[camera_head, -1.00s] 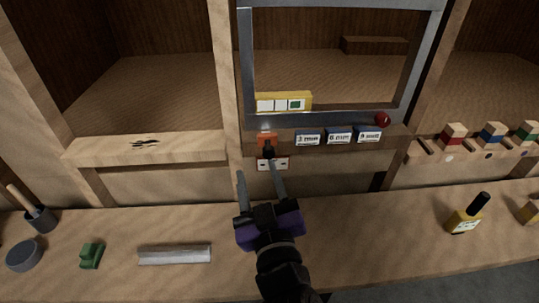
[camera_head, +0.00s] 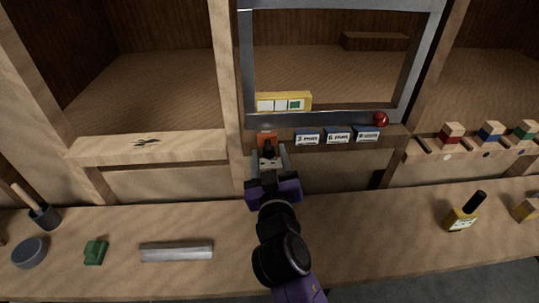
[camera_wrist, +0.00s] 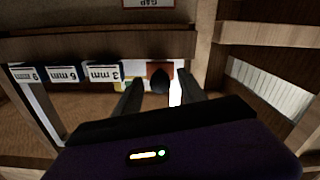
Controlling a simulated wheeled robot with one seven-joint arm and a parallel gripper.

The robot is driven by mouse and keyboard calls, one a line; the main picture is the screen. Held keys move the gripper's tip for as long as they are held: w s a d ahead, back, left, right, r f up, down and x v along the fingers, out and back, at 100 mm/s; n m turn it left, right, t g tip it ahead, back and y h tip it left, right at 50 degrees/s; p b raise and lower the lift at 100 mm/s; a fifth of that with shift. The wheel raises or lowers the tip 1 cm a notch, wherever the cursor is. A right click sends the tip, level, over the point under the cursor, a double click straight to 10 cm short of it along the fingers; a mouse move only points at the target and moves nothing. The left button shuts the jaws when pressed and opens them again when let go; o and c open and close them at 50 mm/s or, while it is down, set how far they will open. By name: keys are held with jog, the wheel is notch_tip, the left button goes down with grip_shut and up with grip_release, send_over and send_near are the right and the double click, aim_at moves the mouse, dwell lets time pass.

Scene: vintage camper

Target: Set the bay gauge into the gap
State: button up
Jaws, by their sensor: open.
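An orange block with a black knob (camera_head: 267,141) sits at the left end of the wooden rail under the grey frame. I cannot tell for sure that it is the bay gauge. My gripper (camera_head: 269,157) is open just in front of it, with one finger on each side. In the wrist view the black knob (camera_wrist: 159,82) stands between the open fingertips (camera_wrist: 160,92), and the orange face (camera_wrist: 160,68) shows behind it. I cannot tell whether the fingers touch the knob. The white plate below the block is mostly hidden by my gripper.
Blue blocks marked in mm (camera_head: 338,136) stand right of the orange block.

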grip_shut()
dwell(1.4)
